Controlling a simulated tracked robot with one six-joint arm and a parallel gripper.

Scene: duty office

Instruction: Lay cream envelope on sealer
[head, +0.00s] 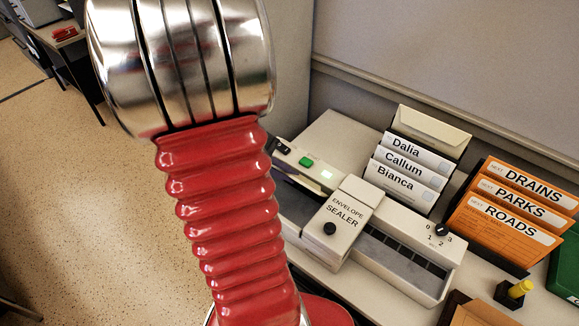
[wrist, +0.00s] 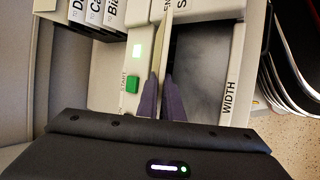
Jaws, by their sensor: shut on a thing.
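The envelope sealer (head: 405,238) is a long pale machine with a block lettered ENVELOPE SEALER, a black knob and a dark slotted channel. Its green button (wrist: 132,84) and lit lamp show in the wrist view, beside a grey bed marked WIDTH. My gripper (wrist: 161,92) is over the sealer there, its two dark purple fingers close together. They are shut on a thin cream strip (wrist: 163,57), seen edge-on, which looks like the cream envelope.
A rack of white name envelopes, Dalia, Callum and Bianca (head: 405,187), stands behind the sealer, with a cream one (head: 432,130) at its back. Orange folders (head: 505,230), a yellow-handled stamp (head: 519,289) and a green item (head: 566,265) are at right. A partition rises behind.

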